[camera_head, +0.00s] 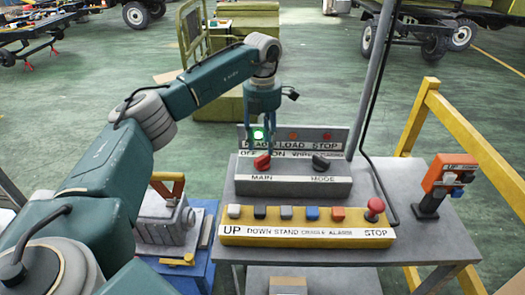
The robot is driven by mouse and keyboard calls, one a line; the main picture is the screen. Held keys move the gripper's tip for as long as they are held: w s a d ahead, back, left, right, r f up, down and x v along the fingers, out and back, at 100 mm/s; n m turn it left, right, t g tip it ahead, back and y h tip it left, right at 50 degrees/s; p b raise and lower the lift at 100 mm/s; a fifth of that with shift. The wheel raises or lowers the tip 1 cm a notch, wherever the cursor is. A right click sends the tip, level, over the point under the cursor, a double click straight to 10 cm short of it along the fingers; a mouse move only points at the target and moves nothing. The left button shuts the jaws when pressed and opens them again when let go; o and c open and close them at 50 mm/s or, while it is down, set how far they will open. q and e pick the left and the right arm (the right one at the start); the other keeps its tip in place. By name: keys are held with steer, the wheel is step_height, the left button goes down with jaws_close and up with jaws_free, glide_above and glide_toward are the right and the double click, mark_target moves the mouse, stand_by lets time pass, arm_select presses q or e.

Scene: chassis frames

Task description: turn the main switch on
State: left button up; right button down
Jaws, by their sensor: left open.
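The main switch (262,162) is a red rotary knob above the label MAIN on a grey panel (300,187) on the table. The knob looks slanted; the marks OFF and ON sit on the strip behind it, and I cannot tell exactly which one it points at. My left gripper (261,146) points down from above, just over and behind the red knob, with its fingers open. I cannot tell whether the fingers touch the knob. A green lamp (257,133) glows behind the gripper. My right gripper is not in view.
A black MODE knob (321,163) sits right of the main switch. In front is a yellow button box (305,230) with a red mushroom STOP button (375,207). An orange device (449,175) stands at the table's right, beside a yellow railing (465,135).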

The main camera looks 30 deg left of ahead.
mark_target(263, 155)
arm_select(q)
step_height(263, 155, up, 7)
stand_by(0.3)
stand_by(0.5)
